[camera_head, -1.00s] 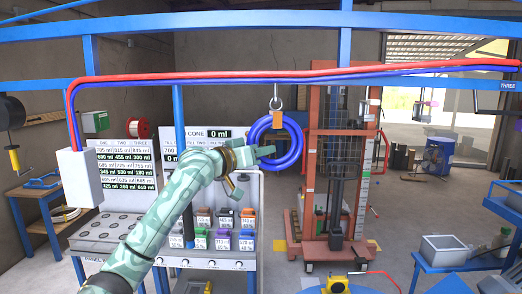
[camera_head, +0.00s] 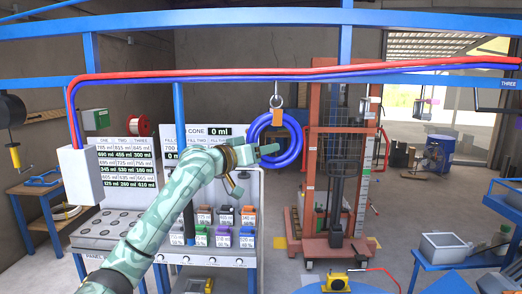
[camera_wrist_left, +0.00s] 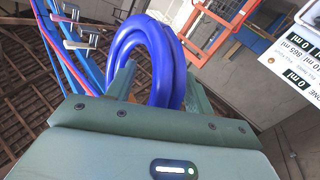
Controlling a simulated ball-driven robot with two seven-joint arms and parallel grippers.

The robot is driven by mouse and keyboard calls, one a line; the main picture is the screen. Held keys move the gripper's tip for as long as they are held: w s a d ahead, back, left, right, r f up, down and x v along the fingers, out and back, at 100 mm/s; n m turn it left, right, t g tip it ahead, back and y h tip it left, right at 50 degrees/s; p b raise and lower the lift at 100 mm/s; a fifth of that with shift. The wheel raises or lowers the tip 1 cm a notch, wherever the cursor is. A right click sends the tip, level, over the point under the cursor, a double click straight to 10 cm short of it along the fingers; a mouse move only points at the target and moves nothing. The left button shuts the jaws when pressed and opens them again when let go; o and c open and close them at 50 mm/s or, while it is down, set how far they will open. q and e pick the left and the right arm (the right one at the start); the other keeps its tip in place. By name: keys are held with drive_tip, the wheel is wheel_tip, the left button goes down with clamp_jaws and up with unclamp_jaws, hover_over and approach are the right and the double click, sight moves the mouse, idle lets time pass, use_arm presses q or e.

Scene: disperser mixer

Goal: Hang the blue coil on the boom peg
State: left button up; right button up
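The blue coil (camera_head: 255,132) is a thick ring of several loops with an orange strap (camera_head: 278,118) at its top. The strap is just below a metal ring (camera_head: 276,101) under the overhead boom (camera_head: 230,76); I cannot tell whether the ring carries it. My left gripper (camera_head: 254,168) is at the coil's lower left, with spread fingers, one pointing at the coil. In the left wrist view the coil (camera_wrist_left: 155,40) shows between the open fingers (camera_wrist_left: 158,88); contact is unclear. Metal pegs (camera_wrist_left: 82,44) show beside it. My right gripper is not in view.
Red and blue pipes run along the boom. An orange-red lift frame (camera_head: 315,190) stands behind and right of the coil. A dispensing bench (camera_head: 215,260) with several coloured containers stands below my left arm. A blue table (camera_head: 440,262) is at the right.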

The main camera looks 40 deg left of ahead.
use_arm(q)
drive_tip(key=shift+s+f+b, duration=0.15)
drive_tip(key=shift+s+b, duration=0.15)
drive_tip(key=s+a+b, duration=0.1)
drive_tip(key=s+b, duration=0.5)
drive_tip(key=s, duration=0.9)
drive_tip(key=shift+s+a+r, duration=0.15)
drive_tip(key=shift+s+r, duration=0.05)
drive_tip(key=shift+s, duration=0.2)
drive_tip(key=shift+w, duration=0.1)
